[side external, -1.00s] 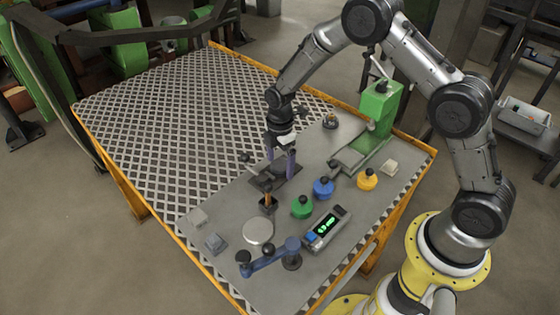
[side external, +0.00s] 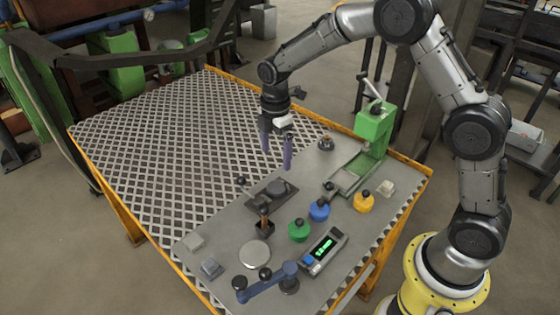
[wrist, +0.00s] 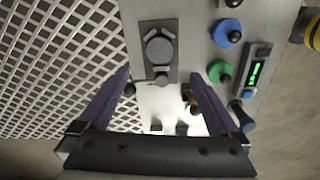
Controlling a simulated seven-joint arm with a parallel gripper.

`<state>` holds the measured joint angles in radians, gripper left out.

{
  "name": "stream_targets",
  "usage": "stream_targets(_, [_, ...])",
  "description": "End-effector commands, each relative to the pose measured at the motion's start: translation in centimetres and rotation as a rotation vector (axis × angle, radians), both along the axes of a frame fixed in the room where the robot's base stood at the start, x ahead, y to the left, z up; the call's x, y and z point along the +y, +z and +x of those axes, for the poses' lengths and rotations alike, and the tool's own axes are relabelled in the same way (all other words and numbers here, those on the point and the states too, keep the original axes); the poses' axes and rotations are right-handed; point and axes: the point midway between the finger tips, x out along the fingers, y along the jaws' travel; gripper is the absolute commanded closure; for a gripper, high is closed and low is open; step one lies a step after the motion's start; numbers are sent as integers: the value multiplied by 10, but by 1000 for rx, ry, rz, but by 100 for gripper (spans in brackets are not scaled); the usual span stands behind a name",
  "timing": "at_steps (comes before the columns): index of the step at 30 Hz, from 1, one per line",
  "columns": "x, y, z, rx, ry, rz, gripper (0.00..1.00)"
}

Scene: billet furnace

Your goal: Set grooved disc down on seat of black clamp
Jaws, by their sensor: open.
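The grooved disc (side external: 277,187) is a dark grey round piece lying on the seat of the black clamp (side external: 258,202). In the wrist view the disc (wrist: 158,48) sits within the clamp's dark plate (wrist: 158,26), roughly centred across its width. My gripper (side external: 277,157) is open and empty, raised above and apart from the disc, with its purple fingers pointing down. In the wrist view its two fingers (wrist: 160,76) are wide apart, with nothing between them. The grooves are too small to make out.
A wooden-handled tool (side external: 264,218) stands close in front of the clamp. Green (side external: 299,230), blue (side external: 319,209) and yellow (side external: 364,202) knobbed pieces stand to the right. A green press (side external: 374,130) rises at the back right. The perforated left part of the table (side external: 160,150) is clear.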

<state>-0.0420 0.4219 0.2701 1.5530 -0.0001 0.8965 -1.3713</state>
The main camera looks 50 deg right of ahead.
Motion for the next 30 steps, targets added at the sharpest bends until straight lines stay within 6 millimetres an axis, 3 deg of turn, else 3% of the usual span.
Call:
stream_targets(7, [0,9,-2,-6,-12,0,1])
stream_targets(11, [-2,38,-17,-45,-107,4,1])
stream_targets(14, [-5,76,-42,-99,-251,16,1])
stream_targets(18, [-10,123,-93,-178,-492,50,1])
stream_targets(21, [-12,147,-133,-233,-664,87,1])
stream_targets(25, [-15,167,-186,-299,-885,148,1])
stream_targets(30, [-18,171,-248,-365,-1148,244,1])
